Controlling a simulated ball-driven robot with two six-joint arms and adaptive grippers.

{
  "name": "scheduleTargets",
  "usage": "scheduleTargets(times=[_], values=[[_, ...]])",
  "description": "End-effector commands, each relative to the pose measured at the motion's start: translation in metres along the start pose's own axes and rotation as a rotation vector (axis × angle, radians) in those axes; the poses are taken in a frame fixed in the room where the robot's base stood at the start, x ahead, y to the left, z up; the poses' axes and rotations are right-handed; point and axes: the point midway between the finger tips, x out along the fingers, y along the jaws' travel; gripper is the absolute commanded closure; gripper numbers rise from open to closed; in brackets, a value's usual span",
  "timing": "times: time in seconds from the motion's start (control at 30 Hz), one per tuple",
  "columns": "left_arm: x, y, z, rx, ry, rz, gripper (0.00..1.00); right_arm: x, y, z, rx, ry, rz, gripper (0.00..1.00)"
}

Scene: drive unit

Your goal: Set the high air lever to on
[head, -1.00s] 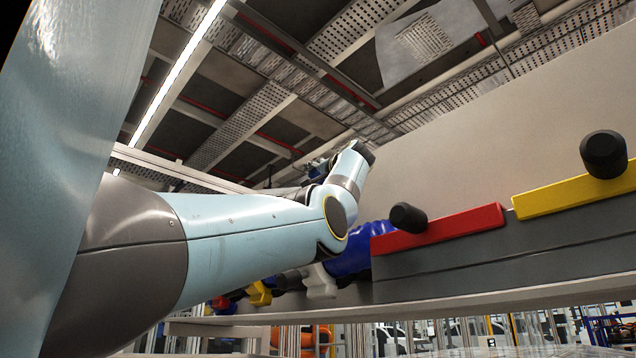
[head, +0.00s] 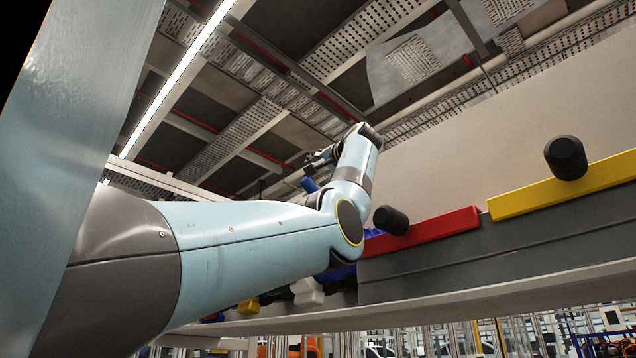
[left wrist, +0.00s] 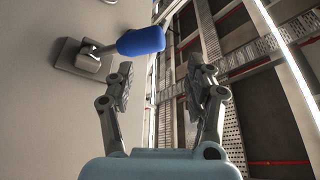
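In the left wrist view, a lever with a blue handle (left wrist: 141,40) sticks out to the right from a grey mount (left wrist: 80,57) on a pale wall. Whether it is the high air lever I cannot tell. My left gripper (left wrist: 166,72) is open and empty, its two fingers apart. The handle shows just above the left fingertip and reaches part way across the gap; contact does not show. In the head view, my left gripper (head: 318,158) is small and partly hidden behind my wrist, with a small blue shape (head: 308,184) beside it. My right gripper is out of view.
In the head view, a red bar (head: 440,227) and a yellow bar (head: 590,186) sit along a grey ledge, with black knobs (head: 390,220) (head: 566,158) by them. Blue and white parts (head: 307,292) are partly hidden below my arm. The wall above the bars is bare.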

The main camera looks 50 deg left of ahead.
Motion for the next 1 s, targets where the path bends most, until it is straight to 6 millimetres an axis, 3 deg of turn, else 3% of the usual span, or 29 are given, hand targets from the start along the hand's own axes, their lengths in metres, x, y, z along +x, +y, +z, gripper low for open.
scheduleTargets(times=[0.5,1.0], values=[[-0.037,-0.011,-0.008,0.002,0.002,0.002,0.46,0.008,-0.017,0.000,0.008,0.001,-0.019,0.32],[-0.043,-0.010,-0.011,0.007,0.003,0.005,0.46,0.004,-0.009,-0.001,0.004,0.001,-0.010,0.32]])
